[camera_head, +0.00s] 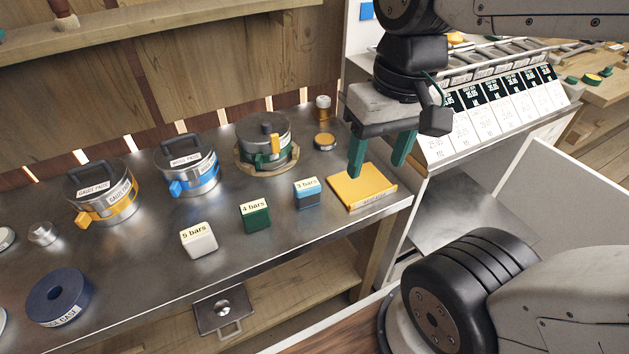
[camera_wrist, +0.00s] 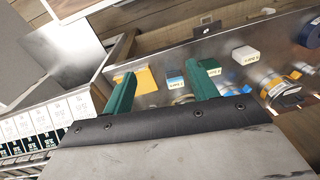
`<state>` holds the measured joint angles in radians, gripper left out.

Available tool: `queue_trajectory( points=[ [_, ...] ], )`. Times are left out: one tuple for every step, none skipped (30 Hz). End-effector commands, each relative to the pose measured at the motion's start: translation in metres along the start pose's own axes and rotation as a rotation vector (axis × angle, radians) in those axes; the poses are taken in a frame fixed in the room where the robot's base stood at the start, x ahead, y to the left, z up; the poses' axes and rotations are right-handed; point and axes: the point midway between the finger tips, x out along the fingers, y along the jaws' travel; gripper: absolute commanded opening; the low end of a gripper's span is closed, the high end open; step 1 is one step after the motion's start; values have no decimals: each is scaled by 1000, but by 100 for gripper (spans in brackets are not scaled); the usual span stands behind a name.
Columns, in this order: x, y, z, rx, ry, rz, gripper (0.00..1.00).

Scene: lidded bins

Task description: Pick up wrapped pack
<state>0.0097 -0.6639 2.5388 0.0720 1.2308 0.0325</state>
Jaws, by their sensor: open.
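My gripper (camera_head: 379,168) has two green fingers, spread apart with nothing between them. It hangs over the back right part of a flat yellow pack (camera_head: 361,188) near the right end of the steel counter. Left of it are three small labelled blocks: a blue and grey one marked "3 bars" (camera_head: 307,193), a green one marked "4 bars" (camera_head: 256,215) and a white one marked "5 bars" (camera_head: 198,240). I cannot tell which item is the wrapped pack. In the wrist view, the yellow pack (camera_wrist: 146,80) shows between the fingers, partly hidden by the left one.
Lidded pots with yellow (camera_head: 104,196), blue (camera_head: 187,166) and green (camera_head: 264,142) clamps line the back of the steel counter (camera_head: 150,270). A rack of white cards (camera_head: 500,110) stands at right.

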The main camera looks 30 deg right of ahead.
Motion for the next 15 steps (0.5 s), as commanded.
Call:
queue_trajectory(
  points=[
    [7, -3, -7, 42, -50, -30, 58],
    [11, -4, -12, 75, -78, -54, 58],
    [17, -6, -19, 125, -118, -88, 58],
    [22, -6, -24, 165, -149, -115, 58],
    [27, -7, -30, 207, -180, -143, 58],
    [33, -8, -38, 263, -219, -181, 58],
    [38, -8, -44, 306, -249, -208, 58],
    [44, -8, -50, 349, -278, -236, 58],
    [51, -9, -59, 405, -316, -273, 58],
    [56, -9, -65, 447, -344, -301, 58],
    [62, -9, -72, 491, -372, -328, 58],
    [71, -9, -80, 549, -410, -364, 58],
    [77, -8, -87, 593, -437, -391, 58],
    [83, -8, -94, 636, -464, -418, 58],
    [93, -6, -102, 697, -501, -453, 58]
  ],
)
